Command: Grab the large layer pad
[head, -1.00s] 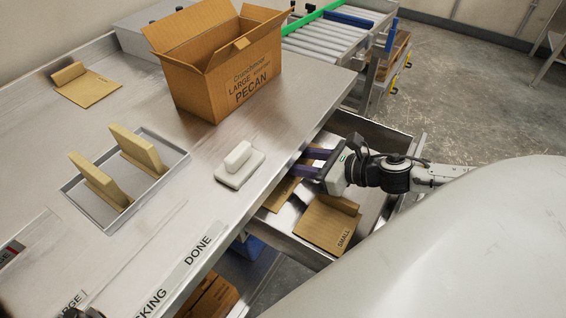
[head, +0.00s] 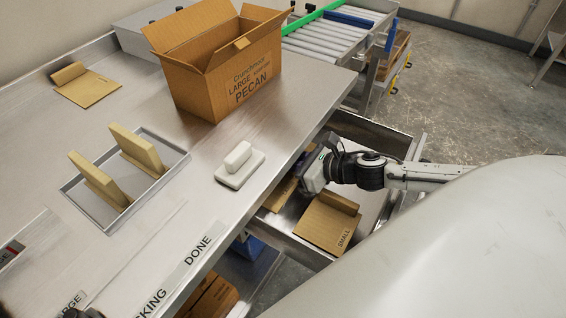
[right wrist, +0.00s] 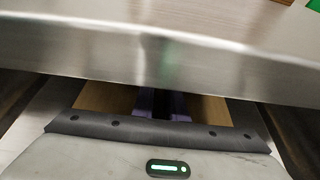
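The open drawer (head: 378,137) under the bench holds brown layer pads. One pad (head: 327,222) is marked SMALL and has a raised tab. Another brown pad (head: 278,195) lies to its left, mostly hidden by the bench edge and my gripper; its label is not readable. My right gripper (right wrist: 162,104) reaches over that pad, partly under the bench edge. Its purple fingers show in the right wrist view with a dark gap between them, and brown card lies on both sides. Whether a tab is between them is hidden. My left gripper is not clearly seen.
The steel bench edge (right wrist: 160,60) overhangs close above my right fingers. On the bench stand an open PECAN carton (head: 225,75), a white block on a base (head: 239,165), a recessed tray (head: 82,205) with two upright tan pieces, and a flat brown pad (head: 88,88).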

